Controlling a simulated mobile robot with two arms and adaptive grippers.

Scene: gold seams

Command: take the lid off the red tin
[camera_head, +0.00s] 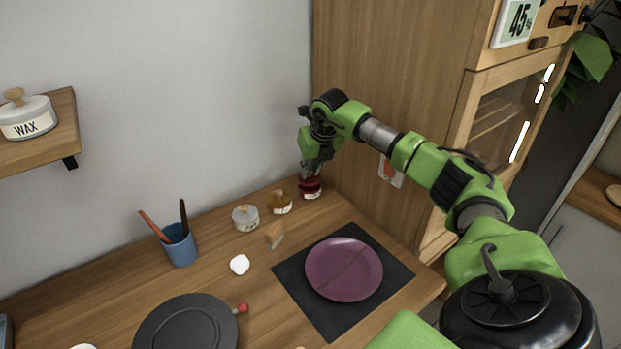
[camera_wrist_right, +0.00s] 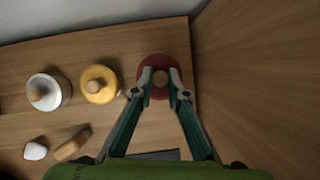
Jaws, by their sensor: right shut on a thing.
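The red tin (camera_head: 310,189) stands at the back right of the wooden table, beside the wooden cabinet. In the right wrist view its round red lid (camera_wrist_right: 163,62) shows from above, with a small wooden knob (camera_wrist_right: 160,77) in the middle. My right gripper (camera_head: 311,172) points down over the tin, and in the wrist view its fingertips (camera_wrist_right: 160,84) are on both sides of the knob, shut on it. I cannot tell whether the lid is lifted from the tin. My left gripper is not in view.
A yellow tin (camera_head: 279,203) and a white tin (camera_head: 245,217) stand left of the red tin. A purple plate (camera_head: 344,269) lies on a dark mat (camera_head: 392,271). A blue cup (camera_head: 180,246) holds brushes. The wooden cabinet (camera_head: 395,60) rises close to the right.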

